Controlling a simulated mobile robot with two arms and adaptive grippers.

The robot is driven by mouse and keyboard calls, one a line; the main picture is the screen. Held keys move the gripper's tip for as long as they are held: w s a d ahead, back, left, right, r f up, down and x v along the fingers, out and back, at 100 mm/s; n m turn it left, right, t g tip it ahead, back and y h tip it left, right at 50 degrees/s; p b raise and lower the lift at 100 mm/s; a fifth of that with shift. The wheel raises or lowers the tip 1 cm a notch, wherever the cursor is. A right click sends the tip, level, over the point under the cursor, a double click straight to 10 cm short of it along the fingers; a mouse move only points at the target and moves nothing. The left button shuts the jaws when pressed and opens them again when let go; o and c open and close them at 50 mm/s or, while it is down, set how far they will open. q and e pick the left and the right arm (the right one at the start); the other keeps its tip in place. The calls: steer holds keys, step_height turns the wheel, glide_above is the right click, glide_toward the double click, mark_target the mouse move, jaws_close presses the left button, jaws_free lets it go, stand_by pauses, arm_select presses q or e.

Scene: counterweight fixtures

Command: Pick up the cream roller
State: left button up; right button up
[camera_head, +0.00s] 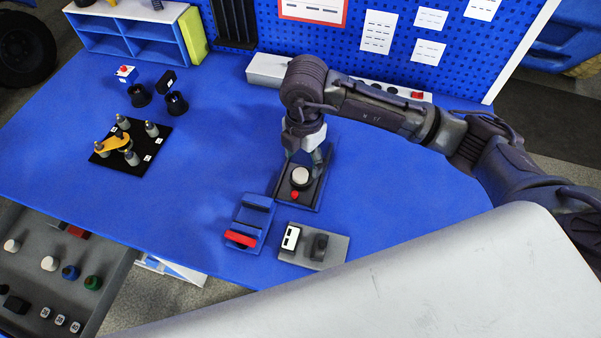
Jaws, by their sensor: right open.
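A cream round piece (301,175), seen from above, sits on a dark fixture (311,198) near the middle of the blue table; it looks like the cream roller. My right gripper (305,158) points down over the far end of this fixture, close above and behind the cream piece. Its jaws are open, and I cannot tell whether a finger touches the piece. The gripper hides the fixture's far end. A red knob (295,195) is on the near part of the fixture. My left gripper is out of view.
A blue block with a red bar (240,239) and a grey fixture (314,247) stand in front. A black plate (131,157) with pegs is left. An open drawer (101,283) holds cream, blue and green knobs. A pegboard (330,35) rises behind.

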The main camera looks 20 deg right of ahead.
mark_target(301, 173)
steer(key=shift+f, duration=0.55)
steer(key=f, duration=0.1)
steer(key=f+p, duration=0.1)
steer(key=f, duration=0.1)
steer(key=shift+w+a+f, duration=0.2)
steer(key=shift+w+f, duration=0.1)
steer(key=shift+f+p, duration=0.3)
steer(key=shift+f, duration=0.2)
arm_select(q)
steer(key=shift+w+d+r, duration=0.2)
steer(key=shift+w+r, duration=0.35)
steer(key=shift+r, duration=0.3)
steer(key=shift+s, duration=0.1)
arm_select(e)
steer(key=c, duration=1.3)
steer(key=shift+r, duration=0.1)
